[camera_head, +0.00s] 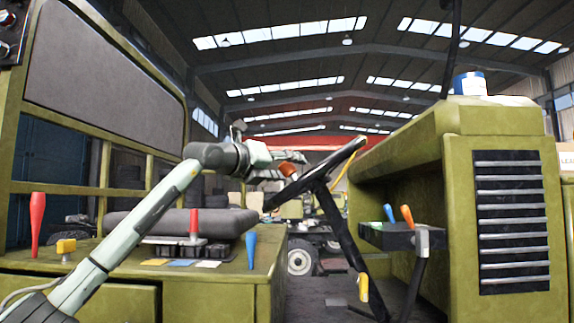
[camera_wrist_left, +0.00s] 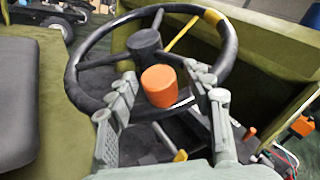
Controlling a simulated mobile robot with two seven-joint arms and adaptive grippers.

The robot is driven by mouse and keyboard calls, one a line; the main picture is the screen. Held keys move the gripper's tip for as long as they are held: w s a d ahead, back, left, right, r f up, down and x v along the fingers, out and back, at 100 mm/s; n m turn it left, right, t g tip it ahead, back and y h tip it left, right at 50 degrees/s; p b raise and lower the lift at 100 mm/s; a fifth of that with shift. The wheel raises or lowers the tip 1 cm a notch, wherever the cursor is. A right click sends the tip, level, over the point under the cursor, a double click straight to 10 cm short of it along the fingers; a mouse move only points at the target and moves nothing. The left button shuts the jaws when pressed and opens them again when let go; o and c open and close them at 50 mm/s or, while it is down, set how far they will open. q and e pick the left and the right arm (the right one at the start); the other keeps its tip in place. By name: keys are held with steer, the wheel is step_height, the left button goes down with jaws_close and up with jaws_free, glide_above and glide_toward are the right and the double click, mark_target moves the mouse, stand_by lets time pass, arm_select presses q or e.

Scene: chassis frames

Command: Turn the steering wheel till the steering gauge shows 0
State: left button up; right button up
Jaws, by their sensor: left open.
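The black steering wheel (camera_head: 337,157) is tilted and seen nearly edge-on in the head view, on a dark column (camera_head: 343,232). In the left wrist view, the steering wheel (camera_wrist_left: 86,53) shows as a ring with a dark hub, spokes and a yellow band at its upper right rim. An orange knob (camera_wrist_left: 160,86) stands on its near rim; it also shows in the head view (camera_head: 287,169). My left gripper (camera_wrist_left: 163,82) is open, its fingers on either side of the knob; contact is unclear. I cannot make out a steering gauge. My right gripper is out of view.
A dark box (camera_head: 386,237) with blue and orange levers sits right of the column. A yellow-handled lever (camera_head: 363,288) stands below. The grey seat (camera_head: 180,222) and several coloured tools lie at left. A green cabinet (camera_head: 455,170) with a vent bounds the right.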

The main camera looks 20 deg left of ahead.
arm_select(q)
steer(key=shift+w, duration=0.1)
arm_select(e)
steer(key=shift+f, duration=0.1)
arm_select(q)
jaws_close()
stand_by(0.4)
